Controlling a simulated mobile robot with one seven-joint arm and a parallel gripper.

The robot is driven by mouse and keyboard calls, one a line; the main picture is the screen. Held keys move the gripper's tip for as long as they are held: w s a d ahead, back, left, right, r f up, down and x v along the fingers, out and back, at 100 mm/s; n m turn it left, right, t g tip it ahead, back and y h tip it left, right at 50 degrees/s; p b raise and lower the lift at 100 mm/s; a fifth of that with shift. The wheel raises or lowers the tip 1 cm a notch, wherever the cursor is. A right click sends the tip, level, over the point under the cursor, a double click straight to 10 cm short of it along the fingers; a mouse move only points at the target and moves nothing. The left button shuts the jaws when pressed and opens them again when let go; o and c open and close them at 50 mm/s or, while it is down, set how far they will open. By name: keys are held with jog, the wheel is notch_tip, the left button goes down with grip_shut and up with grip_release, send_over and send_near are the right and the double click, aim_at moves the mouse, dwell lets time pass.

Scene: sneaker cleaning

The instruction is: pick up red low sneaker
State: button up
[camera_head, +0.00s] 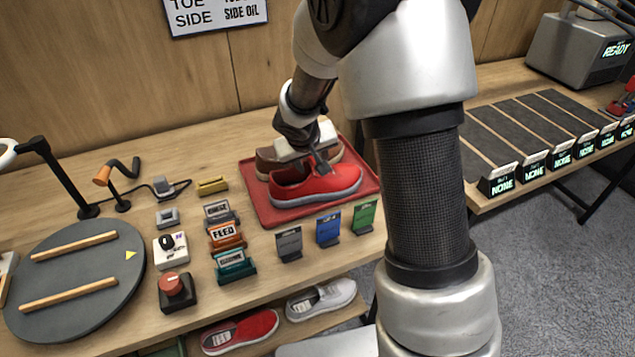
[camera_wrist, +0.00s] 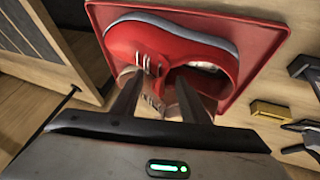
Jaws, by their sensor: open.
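The red low sneaker (camera_head: 318,186) with a pale grey sole rests on a red tray (camera_head: 270,217) on the wooden bench. A brown shoe (camera_head: 266,158) sits right behind it on the same tray, partly hidden by my gripper and the red sneaker. My gripper (camera_head: 320,162) points down at the red sneaker's upper. In the wrist view my open gripper (camera_wrist: 157,80) has its two fingers apart, with the red sneaker (camera_wrist: 135,42) just ahead of and around the tips. I cannot tell whether the fingertips touch it.
Small grey, blue and green card holders (camera_head: 328,229) stand before the tray. A round turntable (camera_head: 75,275) is at the left. Another red sneaker (camera_head: 240,333) and a white sneaker (camera_head: 321,299) lie on the lower shelf. A bench with dark slots (camera_head: 530,130) is at the right.

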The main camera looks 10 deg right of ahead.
jog(key=shift+f, duration=0.1)
grip_shut()
dwell(0.3)
